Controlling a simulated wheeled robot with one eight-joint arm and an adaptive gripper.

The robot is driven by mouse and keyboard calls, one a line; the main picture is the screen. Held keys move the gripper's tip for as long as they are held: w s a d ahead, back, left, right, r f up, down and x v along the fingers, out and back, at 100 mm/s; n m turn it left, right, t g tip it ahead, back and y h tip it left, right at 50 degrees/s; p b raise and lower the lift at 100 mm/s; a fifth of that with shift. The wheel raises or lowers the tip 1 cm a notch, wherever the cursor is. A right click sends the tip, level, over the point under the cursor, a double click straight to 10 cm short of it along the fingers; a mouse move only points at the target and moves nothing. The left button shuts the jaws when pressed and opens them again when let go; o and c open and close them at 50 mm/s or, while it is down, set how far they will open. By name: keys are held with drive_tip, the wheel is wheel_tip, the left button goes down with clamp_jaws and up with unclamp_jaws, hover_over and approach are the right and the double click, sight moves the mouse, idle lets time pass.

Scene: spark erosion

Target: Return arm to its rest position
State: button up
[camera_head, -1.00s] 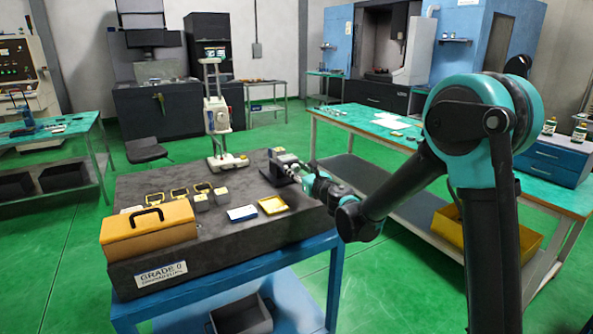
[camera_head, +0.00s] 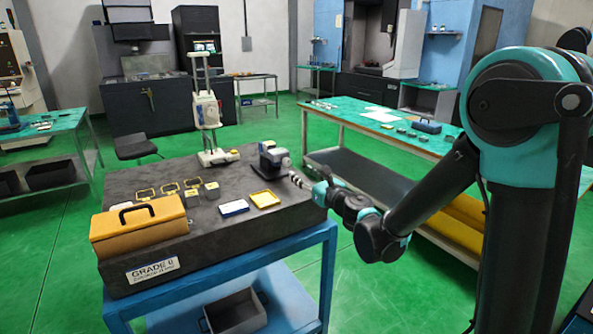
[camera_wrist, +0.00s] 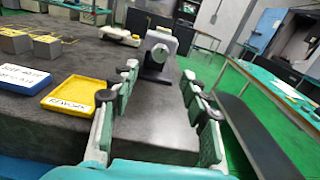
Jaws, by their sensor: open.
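My arm reaches in from the right in the head view, with its teal and black links bent. My gripper (camera_head: 302,182) is at the right edge of the dark granite plate (camera_head: 240,240). In the wrist view my gripper (camera_wrist: 160,98) has its two fingers wide apart, with nothing between them. Beyond the fingertips stands a small grey and dark device (camera_wrist: 156,58) with a round knob, upright on the plate; it also shows in the head view (camera_head: 270,158). The fingers look apart from it.
A yellow tray (camera_head: 264,199), a white-and-blue tray (camera_head: 234,208) and an orange case (camera_head: 140,232) sit on the plate. A tall white gauge stand (camera_head: 206,112) is behind. A green-topped bench (camera_head: 350,117) stands right of the plate, with green floor between.

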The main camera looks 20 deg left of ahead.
drive_tip(key=shift+s+d, duration=0.4)
drive_tip(key=shift+d, duration=0.1)
drive_tip(key=w+d+m+t+h, duration=0.25)
drive_tip(key=d+m+h, duration=0.35)
drive_tip(key=d+m, duration=0.55)
drive_tip(key=w+d+m+t+h, duration=0.25)
drive_tip(key=d+m+h, duration=0.25)
drive_tip(key=d+m, duration=0.65)
drive_tip(key=s+d+f+m+g+h, duration=0.1)
drive_tip(key=d+f+m+h, duration=0.15)
drive_tip(key=d, duration=0.35)
drive_tip(key=s+d+f+m+g+h, duration=0.1)
drive_tip(key=d+f+m+g, duration=0.15)
drive_tip(key=d, duration=0.35)
drive_tip(key=s+d+f+m+g+h, duration=0.2)
drive_tip(key=s+d+f+m+g, duration=0.3)
drive_tip(key=s+d+f+m, duration=0.5)
drive_tip(key=s+a+f+m+g+y, duration=0.1)
drive_tip(key=s+f+m+g, duration=0.1)
drive_tip(key=s+m, duration=0.2)
drive_tip(key=s+a+f+m+g+y, duration=0.1)
drive_tip(key=s+f+m+g, duration=0.1)
drive_tip(key=s, duration=0.7)
drive_tip(key=f+m, duration=0.1)
drive_tip(key=m, duration=0.1)
drive_tip(key=shift+s+a+m+y, duration=0.15)
drive_tip(key=shift+a+m+y, duration=0.15)
drive_tip(key=shift+a+y, duration=0.05)
